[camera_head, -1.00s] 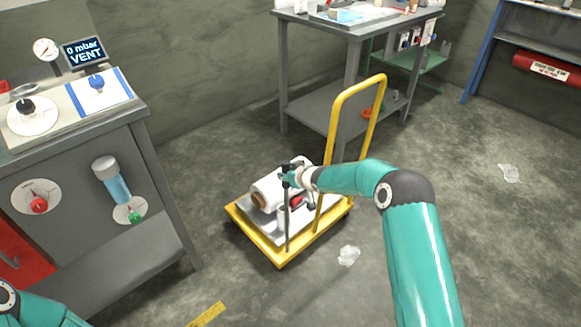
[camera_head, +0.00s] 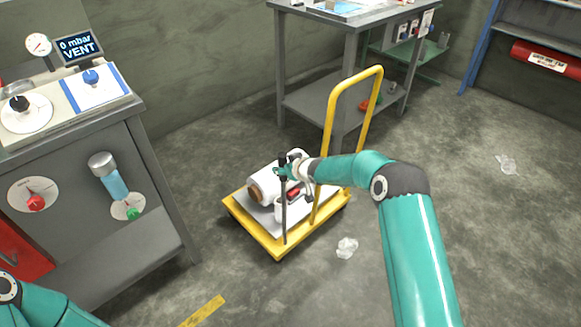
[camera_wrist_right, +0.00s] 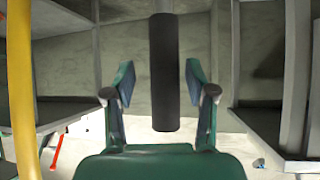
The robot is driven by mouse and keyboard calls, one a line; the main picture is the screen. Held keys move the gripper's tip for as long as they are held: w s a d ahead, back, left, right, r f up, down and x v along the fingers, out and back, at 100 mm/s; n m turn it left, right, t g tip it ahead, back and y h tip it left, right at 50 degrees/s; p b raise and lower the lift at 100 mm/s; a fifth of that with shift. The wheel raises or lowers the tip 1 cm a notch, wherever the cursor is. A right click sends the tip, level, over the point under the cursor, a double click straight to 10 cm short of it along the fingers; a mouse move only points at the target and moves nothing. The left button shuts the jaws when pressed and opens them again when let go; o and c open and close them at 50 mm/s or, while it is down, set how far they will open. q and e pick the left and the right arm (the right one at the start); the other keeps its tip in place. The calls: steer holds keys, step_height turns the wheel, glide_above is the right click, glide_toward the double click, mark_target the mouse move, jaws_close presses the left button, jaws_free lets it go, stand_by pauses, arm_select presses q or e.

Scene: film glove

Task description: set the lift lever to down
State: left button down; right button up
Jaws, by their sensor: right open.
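The lift lever is a thin dark upright rod (camera_head: 284,212) with a black grip, standing at the near side of the yellow cart (camera_head: 262,240). In the right wrist view its black grip (camera_wrist_right: 164,75) hangs from the top of the picture between the fingers. My right gripper (camera_head: 285,170) is at the top of the lever; it is open, with one finger on each side of the grip and visible gaps in the wrist view (camera_wrist_right: 160,85). My left arm shows only at the bottom left corner; its gripper is out of view.
A white roll (camera_head: 264,188) lies on the cart behind the lever. The cart's yellow push handle (camera_head: 332,115) rises close to my right arm. A grey bench (camera_head: 160,245) stands left, a grey table (camera_head: 305,100) behind. Crumpled clear film (camera_head: 347,247) lies on open floor.

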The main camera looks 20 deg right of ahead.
steer(key=v, duration=1.2)
steer(key=s+a+f+m+g+y, duration=0.1)
steer(key=s+a+f+g, duration=0.1)
steer(key=s+a+f, duration=0.4)
steer(key=s+a+f+g, duration=0.2)
steer(key=s+f+g, duration=0.1)
steer(key=s+f, duration=0.6)
steer(key=s+a+f+m+g, duration=0.1)
steer(key=s+a+f+g, duration=0.15)
steer(key=s, duration=0.35)
steer(key=s+a+f+m+g, duration=0.1)
steer(key=s+f, duration=0.3)
steer(key=s, duration=0.2)
steer(key=s+m+g, duration=0.1)
steer(key=s+m, duration=0.1)
steer(key=s, duration=0.8)
step_height(320, 180, up, 15)
steer(key=p, duration=1.5)
steer(key=shift+w+a+f+y, duration=0.2)
steer(key=shift+w+a+y, duration=0.15)
steer(key=shift+a, duration=0.15)
